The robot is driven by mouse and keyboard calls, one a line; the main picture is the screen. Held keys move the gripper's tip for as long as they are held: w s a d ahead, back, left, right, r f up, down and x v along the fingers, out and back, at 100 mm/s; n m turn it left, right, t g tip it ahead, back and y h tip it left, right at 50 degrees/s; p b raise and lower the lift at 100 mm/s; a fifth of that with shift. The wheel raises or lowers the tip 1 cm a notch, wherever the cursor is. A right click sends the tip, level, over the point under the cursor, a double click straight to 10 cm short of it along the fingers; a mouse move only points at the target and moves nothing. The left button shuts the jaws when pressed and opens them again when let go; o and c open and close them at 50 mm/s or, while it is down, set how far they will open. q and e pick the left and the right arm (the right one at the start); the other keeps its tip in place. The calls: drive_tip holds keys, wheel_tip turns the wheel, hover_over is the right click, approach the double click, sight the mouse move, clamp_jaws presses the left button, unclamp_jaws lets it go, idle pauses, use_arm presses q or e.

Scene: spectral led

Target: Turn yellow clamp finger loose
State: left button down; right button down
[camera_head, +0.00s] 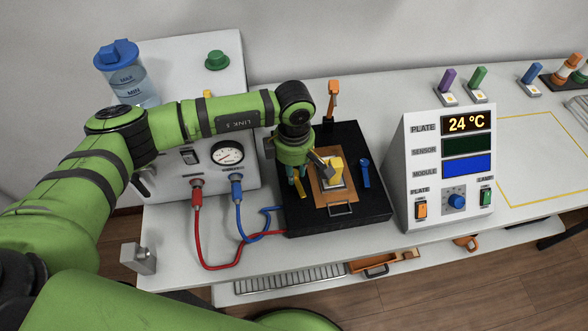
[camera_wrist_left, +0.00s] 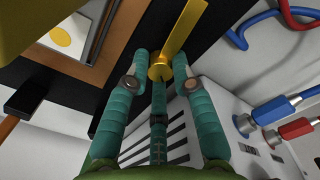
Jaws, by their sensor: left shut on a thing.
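The yellow clamp finger (camera_wrist_left: 180,32) is a flat yellow bar with a round hub, at the top middle of the left wrist view. My left gripper (camera_wrist_left: 162,66) has its teal fingers closed around the hub, with the bar sticking out beyond the tips. In the head view my left gripper (camera_head: 297,182) points down at the left side of the black plate fixture (camera_head: 364,211). There the gripper and wrist mostly hide the yellow clamp finger. My right gripper is not in view.
An orange-handled part (camera_head: 333,98) rises behind. Red (camera_head: 197,225) and blue (camera_head: 240,220) hoses loop left. The display console (camera_head: 447,170) stands right.

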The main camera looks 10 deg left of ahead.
use_arm(q)
drive_tip(key=c, duration=1.1)
unclamp_jaws()
drive_tip(key=shift+o, duration=0.2)
wheel_tip(320, 180, up, 12)
